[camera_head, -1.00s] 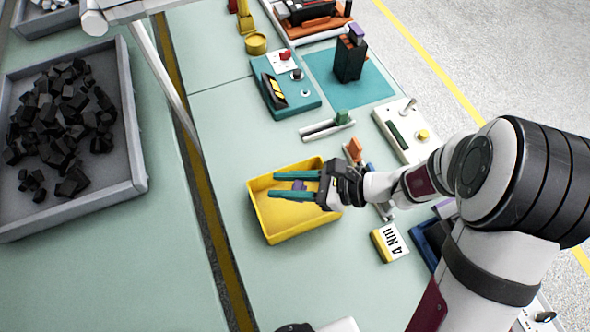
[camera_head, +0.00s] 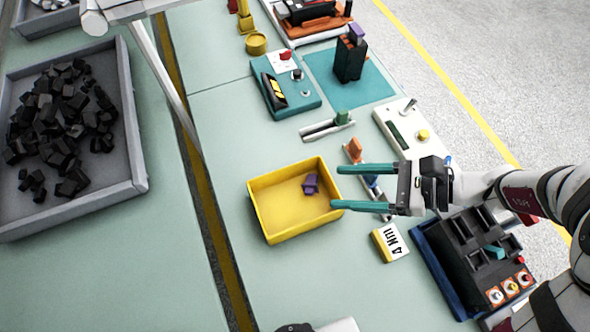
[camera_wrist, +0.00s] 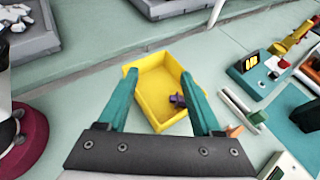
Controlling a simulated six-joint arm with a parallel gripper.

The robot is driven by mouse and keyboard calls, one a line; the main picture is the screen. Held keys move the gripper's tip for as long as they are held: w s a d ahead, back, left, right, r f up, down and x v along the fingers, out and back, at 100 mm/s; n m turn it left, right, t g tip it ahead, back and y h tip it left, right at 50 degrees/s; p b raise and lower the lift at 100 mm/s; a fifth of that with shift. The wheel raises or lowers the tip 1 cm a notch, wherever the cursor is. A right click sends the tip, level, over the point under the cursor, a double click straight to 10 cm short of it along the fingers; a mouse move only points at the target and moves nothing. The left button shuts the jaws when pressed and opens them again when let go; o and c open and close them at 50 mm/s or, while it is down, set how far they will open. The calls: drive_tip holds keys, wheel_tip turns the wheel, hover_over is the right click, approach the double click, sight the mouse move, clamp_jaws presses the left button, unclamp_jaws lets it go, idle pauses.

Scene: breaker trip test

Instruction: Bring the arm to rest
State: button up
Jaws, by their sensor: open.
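My gripper (camera_head: 340,187) is open, its two teal fingers apart with nothing between them. In the head view it points left, at the right edge of a yellow tray (camera_head: 270,228). In the wrist view the fingers (camera_wrist: 155,82) appear on either side of the tray (camera_wrist: 158,75). A small purple piece (camera_head: 310,185) lies inside the tray, apart from the fingers; it also shows in the wrist view (camera_wrist: 177,100).
A "4 Nm" block (camera_head: 390,243) and a dark device in a blue tray (camera_head: 432,262) are below the gripper. A white panel (camera_head: 405,130), a teal meter (camera_head: 285,85) and a black breaker (camera_head: 350,60) stand farther back. Left, a grey bin (camera_head: 135,165) holds black pieces. Bench left of the yellow tray is clear.

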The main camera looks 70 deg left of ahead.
drive_tip(key=v, duration=0.2)
drive_tip(key=shift+w+d+r, duration=0.15)
drive_tip(key=shift+w+d, duration=0.05)
drive_tip(key=shift+w, duration=0.05)
drive_tip(key=s+d+r+t+h, duration=0.1)
drive_tip(key=d+t, duration=0.4)
drive_tip(key=d, duration=0.7)
drive_tip(key=s+d+r+n+t+h, duration=0.1)
drive_tip(key=d+t+h, duration=0.3)
drive_tip(key=d, duration=0.9)
drive_tip(key=shift+s+r+n+t+h, duration=0.35)
drive_tip(key=shift+s+r+t, duration=0.25)
drive_tip(key=shift+s+r, duration=0.25)
drive_tip(key=shift+w, duration=0.15)
